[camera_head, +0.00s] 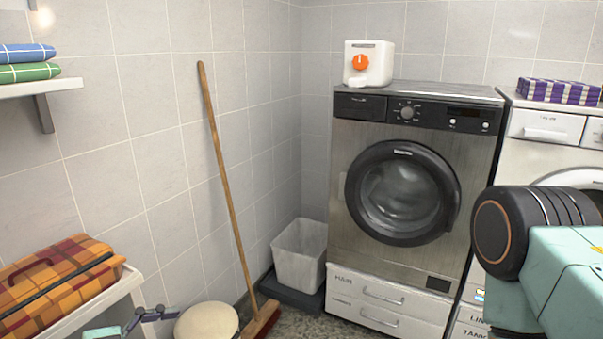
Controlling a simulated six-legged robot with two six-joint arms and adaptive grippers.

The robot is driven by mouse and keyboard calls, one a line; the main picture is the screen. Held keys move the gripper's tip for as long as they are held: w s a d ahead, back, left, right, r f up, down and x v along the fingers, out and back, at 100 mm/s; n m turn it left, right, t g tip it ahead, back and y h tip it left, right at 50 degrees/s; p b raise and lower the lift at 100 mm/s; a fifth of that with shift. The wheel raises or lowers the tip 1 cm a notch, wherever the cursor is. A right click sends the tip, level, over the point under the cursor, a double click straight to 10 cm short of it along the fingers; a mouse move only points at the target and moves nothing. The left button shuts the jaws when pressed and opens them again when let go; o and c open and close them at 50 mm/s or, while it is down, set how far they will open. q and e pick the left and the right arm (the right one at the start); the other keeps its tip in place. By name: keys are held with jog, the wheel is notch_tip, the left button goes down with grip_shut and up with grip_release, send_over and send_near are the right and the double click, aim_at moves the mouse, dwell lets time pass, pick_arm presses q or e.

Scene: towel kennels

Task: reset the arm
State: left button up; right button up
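The right side holds a large teal link of my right arm with a black round joint (515,232). It covers part of the white machine behind it, and the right gripper itself is outside the picture. At the bottom left, a small teal piece and dark jointed fingers of my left gripper (150,316) show beside the low shelf. Only part of it is in the picture, so I cannot tell whether it is open or shut. No object is visible in it.
An orange plaid case (55,285) lies on a low white shelf (100,305). A broom (222,170) leans on the wall near a cream rounded object (207,322) and a white bin (300,255). A grey washer (345,190) carries a white dispenser (380,68). Folded towels (28,62) sit upper left.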

pick_arm(q)
jog(key=w+a+f+n+t+y+b, duration=0.25)
jog(key=a+f+b, duration=0.45)
jog(key=a+f, duration=0.35)
jog(key=w+a+f+n+t+y+b, duration=0.25)
jog(key=a+f+b, duration=0.35)
jog(key=a+f, duration=0.45)
jog(key=r+p, duration=0.1)
jog(key=p, duration=0.1)
jog(key=d+r+g+p, duration=0.1)
jog(key=r+p, duration=0.1)
jog(key=p, duration=0.1)
jog(key=shift+w+d+r+n+y, duration=0.2)
jog(key=shift+n+y, duration=0.1)
jog(key=shift+n, duration=0.1)
dwell(0.6)
